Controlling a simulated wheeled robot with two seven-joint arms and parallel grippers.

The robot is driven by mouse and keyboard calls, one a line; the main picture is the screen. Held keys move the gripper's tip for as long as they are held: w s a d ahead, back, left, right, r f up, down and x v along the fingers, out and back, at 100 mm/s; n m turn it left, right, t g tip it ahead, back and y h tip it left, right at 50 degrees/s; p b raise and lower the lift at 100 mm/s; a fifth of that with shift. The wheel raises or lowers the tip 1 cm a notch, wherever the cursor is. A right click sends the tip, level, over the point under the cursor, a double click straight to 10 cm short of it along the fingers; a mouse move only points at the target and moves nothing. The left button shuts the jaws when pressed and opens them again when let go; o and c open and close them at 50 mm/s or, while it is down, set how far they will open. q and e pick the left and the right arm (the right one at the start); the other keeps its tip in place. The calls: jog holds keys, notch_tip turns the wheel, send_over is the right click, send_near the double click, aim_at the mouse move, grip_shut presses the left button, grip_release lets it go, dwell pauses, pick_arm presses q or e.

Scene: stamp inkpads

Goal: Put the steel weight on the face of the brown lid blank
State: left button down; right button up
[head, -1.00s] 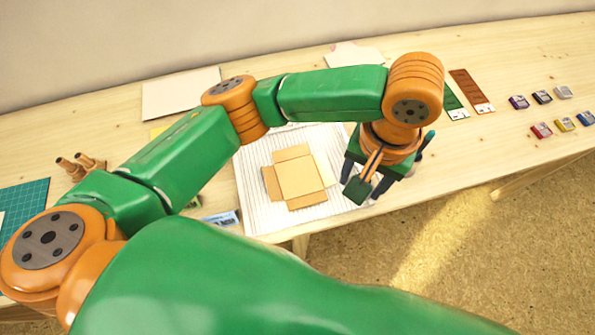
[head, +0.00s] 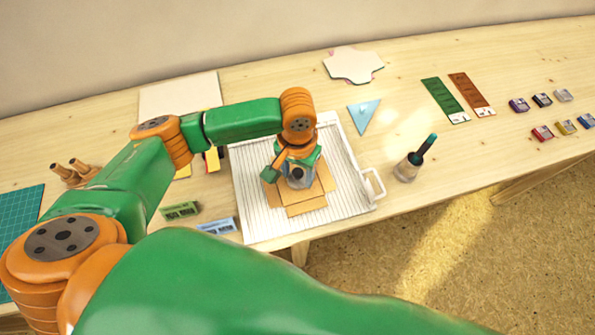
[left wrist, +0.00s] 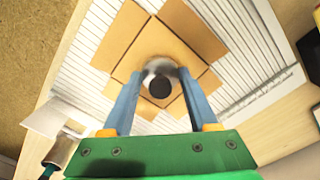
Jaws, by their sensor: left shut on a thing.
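The brown lid blank (head: 306,209) is a cross-shaped card lying flat on a white ribbed board (head: 349,198). It also shows in the left wrist view (left wrist: 192,30). My left gripper (head: 298,180) is over the middle of the blank, pointing down. Its two blue fingers are shut on the steel weight, a round grey piece with a dark top, seen between the fingertips in the left wrist view (left wrist: 158,70). The weight appears over the central face; I cannot tell whether it touches the card. In the head view my gripper mostly hides it. My right gripper is not in view.
A jar with a dark-handled brush (head: 408,168) stands right of the board's handle (head: 374,184). A blue triangle (head: 363,114), green strip (head: 441,98) and brown strip (head: 470,92) lie behind. Several inkpads (head: 541,133) sit far right. Two labelled boxes (head: 181,210) lie at the front left.

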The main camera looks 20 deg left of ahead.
aim_at(298, 173)
pick_arm(q)
jog(key=shift+c, duration=0.9)
grip_release()
notch_tip(298, 173, up, 12)
jog(key=p, duration=0.1)
jog(key=shift+s, duration=0.1)
